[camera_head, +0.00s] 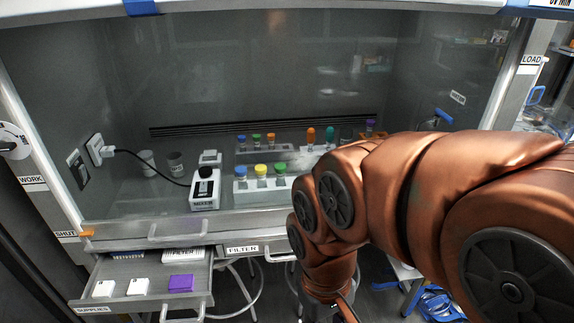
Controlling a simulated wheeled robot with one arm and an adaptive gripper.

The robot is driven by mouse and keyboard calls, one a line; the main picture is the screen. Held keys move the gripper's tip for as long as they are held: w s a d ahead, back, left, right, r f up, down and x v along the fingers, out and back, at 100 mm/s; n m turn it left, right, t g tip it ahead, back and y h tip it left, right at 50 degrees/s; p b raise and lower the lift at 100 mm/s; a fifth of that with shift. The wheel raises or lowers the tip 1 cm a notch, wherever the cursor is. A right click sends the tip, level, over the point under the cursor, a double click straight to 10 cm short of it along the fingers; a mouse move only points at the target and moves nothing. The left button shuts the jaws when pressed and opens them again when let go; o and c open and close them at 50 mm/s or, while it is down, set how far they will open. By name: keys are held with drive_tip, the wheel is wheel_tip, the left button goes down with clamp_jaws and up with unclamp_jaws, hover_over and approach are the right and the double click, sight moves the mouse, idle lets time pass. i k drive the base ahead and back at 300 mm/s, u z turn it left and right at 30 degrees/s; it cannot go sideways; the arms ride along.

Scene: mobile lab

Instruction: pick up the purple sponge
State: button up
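A purple sponge (181,283) lies in the open supplies drawer (145,301) at the lower left, near the drawer's front right corner. It looks like a small flat block. My copper-coloured arm comes in from the right and bends down at the middle. My gripper (342,312) is at the bottom edge, to the right of the drawer and apart from the sponge. Only a small dark part of it shows; its fingertips are cut off or hidden, so its opening is not visible.
Two white blocks (121,288) lie left of the sponge. Labelled white packs (183,255) lie at the drawer's back. Above is a fume hood with a white device (204,188), cups and racks of capped vials (262,184). A stool (237,293) stands between drawer and arm.

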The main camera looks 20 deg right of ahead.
sight(183, 282)
drive_tip(key=u, duration=3.65)
drive_tip(key=k, duration=0.5)
drive_tip(key=z, duration=1.2)
